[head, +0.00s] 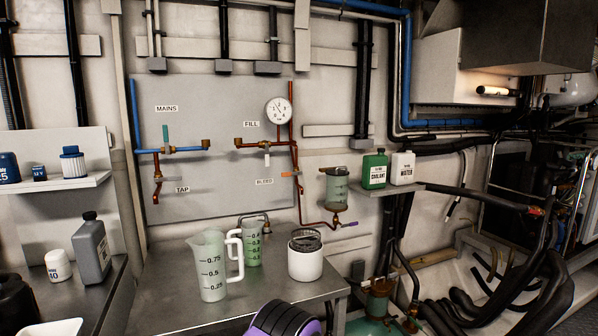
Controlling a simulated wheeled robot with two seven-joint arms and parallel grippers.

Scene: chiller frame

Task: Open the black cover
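The likeliest black cover (305,241) is the dark round top of a white canister (306,264). The canister stands upright on the metal worktable, right of two measuring jugs. The top looks like a dark ring, and I cannot make out whether it is shut or raised. Another black rounded object (16,302) is cut off at the lower left edge, and I cannot tell what it is.
A large measuring jug (210,268) and a smaller one (251,243) stand left of the canister. The worktable (165,294) is bare at its left front. A grey bottle (91,252) is on the left counter. Green and white jugs (375,169) sit on a wall shelf.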

